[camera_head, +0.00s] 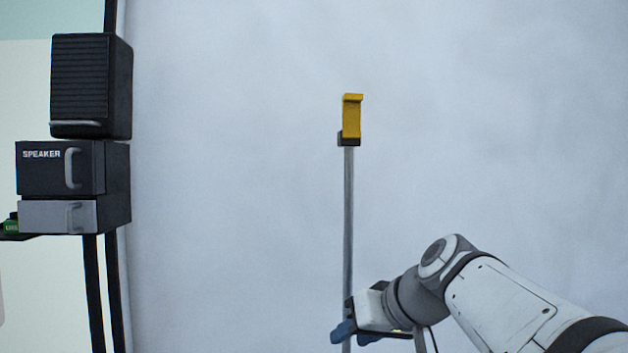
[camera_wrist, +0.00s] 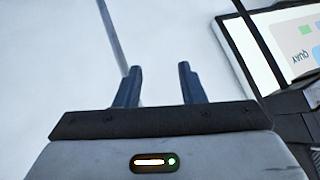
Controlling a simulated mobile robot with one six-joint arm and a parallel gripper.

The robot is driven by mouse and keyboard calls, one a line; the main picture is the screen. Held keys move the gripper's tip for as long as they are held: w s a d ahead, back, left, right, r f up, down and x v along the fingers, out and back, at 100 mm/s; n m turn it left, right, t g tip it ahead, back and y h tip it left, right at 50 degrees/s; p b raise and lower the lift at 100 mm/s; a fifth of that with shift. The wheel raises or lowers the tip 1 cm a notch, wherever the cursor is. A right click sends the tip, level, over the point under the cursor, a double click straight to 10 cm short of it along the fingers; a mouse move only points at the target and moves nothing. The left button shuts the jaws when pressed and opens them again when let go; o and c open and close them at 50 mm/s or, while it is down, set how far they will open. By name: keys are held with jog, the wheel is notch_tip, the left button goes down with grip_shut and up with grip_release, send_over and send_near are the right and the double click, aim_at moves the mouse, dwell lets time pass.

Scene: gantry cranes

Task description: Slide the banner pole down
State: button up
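A thin grey upright pole (camera_head: 348,215), which I take for the banner pole, stands in front of the pale wall in the head view. A yellow bracket-like piece (camera_head: 351,117) sits at its top on a small dark block (camera_head: 348,140). My gripper (camera_head: 352,334) is low on the pole, its blue fingers at about the pole's line. In the wrist view my gripper (camera_wrist: 158,76) is open with a clear gap between the fingers. The pole (camera_wrist: 112,35) runs down to the left finger's tip there and is partly hidden by it. I cannot tell whether they touch.
At the left stand a black ribbed speaker box (camera_head: 90,85), a black drawer marked SPEAKER (camera_head: 58,172) and a grey drawer (camera_head: 58,217), both with handles. A green item (camera_head: 10,226) is at the left edge. The wall around the pole's upper part is clear.

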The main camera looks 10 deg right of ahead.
jog(key=w+d+r+n+t+y, duration=0.1)
jog(key=w+d+r+t, duration=0.15)
jog(key=r, duration=0.45)
jog(key=w+d+r+n+t+y, duration=0.1)
jog(key=w+r, duration=0.2)
jog(key=r, duration=0.3)
jog(key=n+t+y+b, duration=0.1)
jog(key=n+t+y, duration=0.2)
jog(key=t, duration=0.1)
send_near(349, 191)
jog(key=w+a+r, duration=0.1)
jog(key=w+r, duration=0.3)
jog(key=r, duration=0.1)
jog(key=p+x, duration=0.2)
jog(key=x, duration=0.5)
jog(key=shift+s+a+f, duration=0.25)
jog(key=shift+f, duration=0.1)
jog(key=shift+g, duration=0.25)
jog(key=shift+c, duration=0.2)
grip_shut()
